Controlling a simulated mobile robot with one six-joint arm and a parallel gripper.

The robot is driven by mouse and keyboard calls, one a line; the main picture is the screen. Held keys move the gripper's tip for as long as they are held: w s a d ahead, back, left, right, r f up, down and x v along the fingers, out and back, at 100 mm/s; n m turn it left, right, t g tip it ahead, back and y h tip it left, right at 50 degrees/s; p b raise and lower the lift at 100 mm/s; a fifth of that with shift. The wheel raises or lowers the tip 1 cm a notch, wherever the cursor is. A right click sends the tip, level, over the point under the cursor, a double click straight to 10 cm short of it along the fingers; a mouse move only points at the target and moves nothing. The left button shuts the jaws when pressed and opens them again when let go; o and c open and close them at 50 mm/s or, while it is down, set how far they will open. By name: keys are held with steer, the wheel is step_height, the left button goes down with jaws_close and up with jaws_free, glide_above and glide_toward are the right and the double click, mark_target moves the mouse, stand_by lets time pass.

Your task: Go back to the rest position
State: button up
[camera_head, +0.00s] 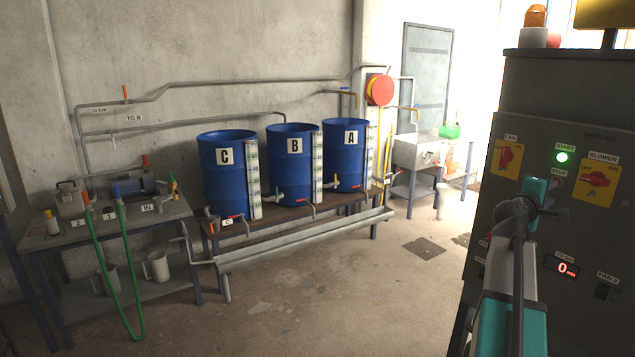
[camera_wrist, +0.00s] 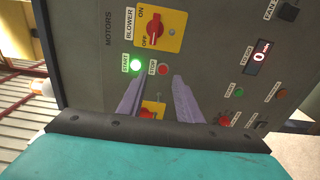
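My gripper (camera_wrist: 156,82) is open and empty. Its two purple fingers stand apart in front of the grey motor panel (camera_wrist: 85,20). The red fan switch on its yellow plate (camera_wrist: 152,111) shows between the fingers, partly hidden low in the wrist view. The lit green START button (camera_wrist: 135,65) and the red STOP button (camera_wrist: 163,69) lie just past the fingertips. In the head view my arm reaches up to the panel (camera_head: 600,225) at the right; the fingertips are hard to make out there. I cannot tell whether the fingers touch the panel.
The blower switch (camera_head: 597,180) and a display reading 0 (camera_head: 566,269) are on the panel. Blue drums C (camera_head: 226,185), B (camera_head: 292,170) and A (camera_head: 345,160) stand along the wall. A table (camera_head: 170,220) with a pump stands left. The middle floor is clear.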

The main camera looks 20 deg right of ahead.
steer(key=w+a+f+n+t+y, duration=0.1)
steer(key=w+a+f+y, duration=0.1)
steer(key=w+a+f, duration=0.45)
steer(key=w+a+f+n+y, duration=0.1)
steer(key=w+a+f, duration=0.2)
steer(key=f, duration=0.7)
steer(key=w+a+f+n+t+y, duration=0.1)
steer(key=w+a+f+n+y, duration=0.1)
steer(key=w+a+f, duration=0.5)
steer(key=s+a+f+g+y, duration=0.1)
steer(key=a+f, duration=0.5)
steer(key=f, duration=0.4)
steer(key=s+a+f+y, duration=0.2)
steer(key=a+f, duration=0.4)
steer(key=f, duration=0.4)
steer(key=s+a+f+g+y, duration=0.1)
steer(key=a+f, duration=0.5)
steer(key=f, duration=0.4)
steer(key=s+a+f+m+g+y, duration=0.1)
steer(key=s+a+f+g+y, duration=0.35)
steer(key=s+a+f, duration=1.55)
steer(key=s+a+f+m+g+y, duration=0.1)
steer(key=s+a+f+m+g, duration=0.1)
steer(key=s, duration=0.8)
steer(key=s+a+f+m+g+y, duration=0.2)
steer(key=s+a+m+g, duration=0.3)
steer(key=s, duration=0.6)
steer(key=shift+a+f, duration=0.4)
steer(key=shift+a, duration=0.75)
